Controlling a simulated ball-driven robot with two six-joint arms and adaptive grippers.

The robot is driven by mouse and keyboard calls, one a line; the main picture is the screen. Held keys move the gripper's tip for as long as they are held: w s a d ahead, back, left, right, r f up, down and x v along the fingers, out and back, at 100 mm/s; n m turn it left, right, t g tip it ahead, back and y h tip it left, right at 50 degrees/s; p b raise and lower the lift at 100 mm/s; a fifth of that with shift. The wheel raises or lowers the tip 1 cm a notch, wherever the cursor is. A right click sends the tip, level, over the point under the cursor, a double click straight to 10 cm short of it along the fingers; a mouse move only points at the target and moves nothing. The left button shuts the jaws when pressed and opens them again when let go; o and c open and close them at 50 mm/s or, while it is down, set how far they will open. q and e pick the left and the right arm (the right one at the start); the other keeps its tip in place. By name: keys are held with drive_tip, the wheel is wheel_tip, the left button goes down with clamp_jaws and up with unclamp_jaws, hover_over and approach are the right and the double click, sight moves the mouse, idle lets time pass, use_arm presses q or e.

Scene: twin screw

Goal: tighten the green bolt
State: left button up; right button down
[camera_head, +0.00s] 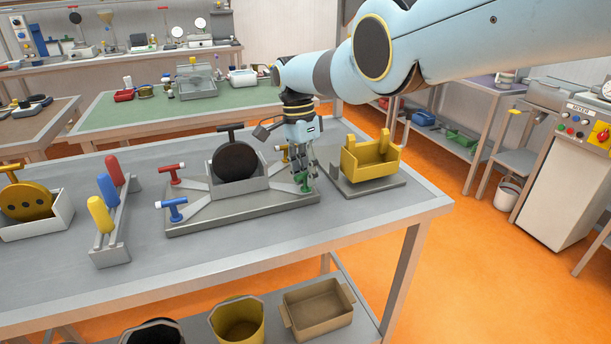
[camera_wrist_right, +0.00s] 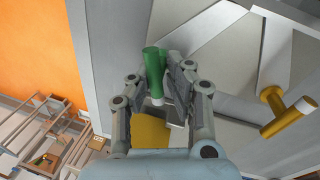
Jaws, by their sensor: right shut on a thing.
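The green bolt (camera_head: 304,184) stands at the right front corner of a grey fixture plate (camera_head: 225,220). My right gripper (camera_head: 301,170) reaches down over that corner, with its fingers shut around the bolt. In the right wrist view the green handle (camera_wrist_right: 153,64), with a white end, lies between the fingertips (camera_wrist_right: 163,76). The fingers hide part of the bolt, so how deep it sits cannot be seen. My left gripper is not in view.
The fixture also carries a red bolt (camera_head: 171,172), a blue bolt (camera_head: 173,209), a yellow bolt (camera_wrist_right: 285,113) and an upright black disc (camera_head: 235,162). A yellow bin (camera_head: 370,160) stands close on the right. A screwdriver rack (camera_head: 112,250) stands left. The table front is clear.

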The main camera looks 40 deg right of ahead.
drive_tip(key=shift+s+d+m, duration=0.1)
drive_tip(key=shift+s+m, duration=0.05)
drive_tip(key=shift+m, duration=1.05)
drive_tip(key=shift+f, duration=0.1)
drive_tip(key=shift+s+a+f, duration=0.2)
drive_tip(key=shift+a, duration=0.05)
idle(0.8)
drive_tip(key=c, duration=1.3)
unclamp_jaws()
drive_tip(key=shift+r, duration=0.1)
drive_tip(key=shift+o, duration=0.3)
drive_tip(key=shift+r, duration=0.1)
drive_tip(key=shift+w+d, duration=0.1)
drive_tip(key=shift+w, duration=0.05)
drive_tip(key=shift+r, duration=0.15)
wheel_tip(320, 180, up, 11)
drive_tip(key=w, duration=0.2)
drive_tip(key=shift+w+d+r, duration=0.15)
drive_tip(key=shift+d+r, duration=0.05)
drive_tip(key=shift+d, duration=0.05)
